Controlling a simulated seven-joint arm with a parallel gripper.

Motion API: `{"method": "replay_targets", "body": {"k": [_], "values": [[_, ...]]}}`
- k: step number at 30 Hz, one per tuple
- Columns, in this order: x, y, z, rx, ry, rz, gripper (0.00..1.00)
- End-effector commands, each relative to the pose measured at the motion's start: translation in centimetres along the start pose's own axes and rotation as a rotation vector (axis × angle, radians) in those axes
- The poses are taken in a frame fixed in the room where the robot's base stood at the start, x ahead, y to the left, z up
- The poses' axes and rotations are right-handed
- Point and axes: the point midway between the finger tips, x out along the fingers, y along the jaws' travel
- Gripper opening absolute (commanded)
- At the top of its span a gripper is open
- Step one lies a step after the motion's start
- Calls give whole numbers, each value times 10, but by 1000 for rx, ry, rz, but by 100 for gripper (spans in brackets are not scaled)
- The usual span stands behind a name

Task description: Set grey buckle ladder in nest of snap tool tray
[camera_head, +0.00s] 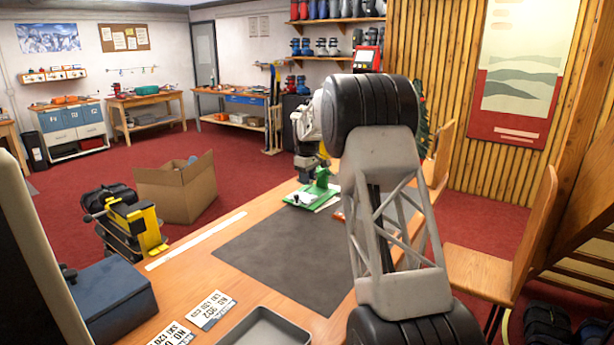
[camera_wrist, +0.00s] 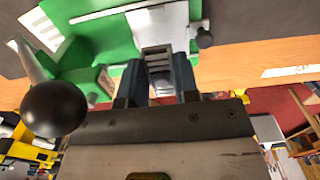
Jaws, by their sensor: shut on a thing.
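In the wrist view, my gripper (camera_wrist: 160,75) is shut on the grey buckle ladder (camera_wrist: 157,56), a small piece with slots held between two dark fingers. Its far end is over or against the pale grey tray (camera_wrist: 150,22) of the green snap tool (camera_wrist: 95,45). I cannot tell whether it touches the nest, which is hidden. A lever with a black ball knob (camera_wrist: 53,108) stands at the left. In the head view the green tool (camera_head: 312,196) is at the far end of the bench, with my gripper (camera_head: 303,176) close above it; the ladder is not distinguishable there.
A dark mat (camera_head: 285,255) covers the bench (camera_head: 190,285) middle and is clear. A grey bin (camera_head: 265,330), number cards (camera_head: 212,310) and a blue box (camera_head: 110,300) are nearer. A cardboard box (camera_head: 178,190) stands beyond the left edge.

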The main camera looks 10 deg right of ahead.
Motion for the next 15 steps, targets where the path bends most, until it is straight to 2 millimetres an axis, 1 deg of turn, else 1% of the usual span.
{"method": "replay_targets", "body": {"k": [3, 15], "values": [[9, 0, 0, 0, -1, -1, 5], [35, 0, 0, 0, 0, -1, 5]]}}
